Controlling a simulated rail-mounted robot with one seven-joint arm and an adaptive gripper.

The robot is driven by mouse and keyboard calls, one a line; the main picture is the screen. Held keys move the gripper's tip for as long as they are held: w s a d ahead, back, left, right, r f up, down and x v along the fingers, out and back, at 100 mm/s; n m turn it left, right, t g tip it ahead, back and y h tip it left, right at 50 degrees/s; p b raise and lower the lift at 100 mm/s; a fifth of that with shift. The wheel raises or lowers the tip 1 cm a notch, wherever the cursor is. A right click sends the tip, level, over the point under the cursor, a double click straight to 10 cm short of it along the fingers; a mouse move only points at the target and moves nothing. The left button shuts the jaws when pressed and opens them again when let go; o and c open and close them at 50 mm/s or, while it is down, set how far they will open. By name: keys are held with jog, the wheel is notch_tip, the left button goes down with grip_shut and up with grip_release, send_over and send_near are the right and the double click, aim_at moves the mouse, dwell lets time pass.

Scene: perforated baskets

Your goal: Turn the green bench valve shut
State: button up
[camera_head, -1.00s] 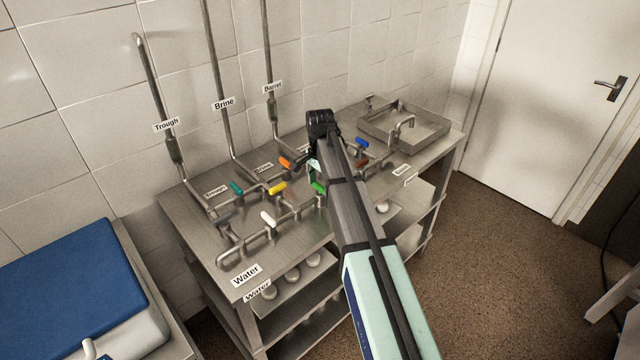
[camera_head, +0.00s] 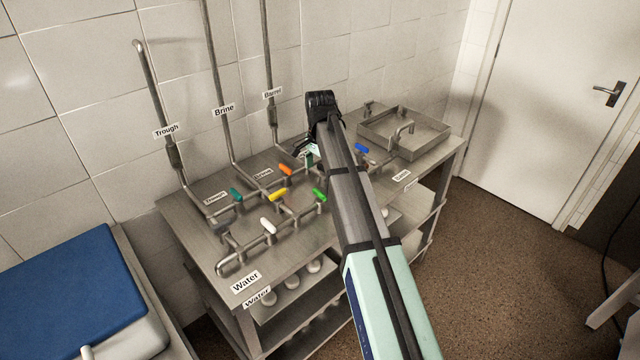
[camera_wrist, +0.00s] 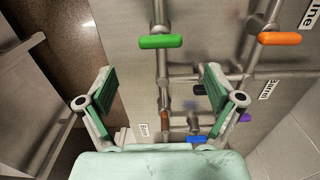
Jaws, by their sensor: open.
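The green valve handle (camera_head: 320,195) sits on the bench pipework, just left of my forearm in the head view. In the wrist view the green handle (camera_wrist: 160,41) lies crosswise over a pipe, near the top and beyond the fingertips. My gripper (camera_wrist: 158,75) is open and empty, its two green-padded fingers spread to either side, with pipes showing between them. The handle is apart from both fingers. In the head view my gripper (camera_head: 308,153) is mostly hidden behind my wrist, above the rear of the pipework.
Other handles stand close by: yellow (camera_head: 278,196), white (camera_head: 268,226), teal (camera_head: 237,194), orange (camera_head: 286,170) and blue (camera_head: 362,148). In the wrist view, orange (camera_wrist: 279,38) is right of green. A metal sink (camera_head: 425,135) occupies the bench's right end. Vertical pipes rise along the wall.

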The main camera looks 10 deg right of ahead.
jog(key=shift+r, duration=2.35)
jog(key=shift+d+f, duration=0.1)
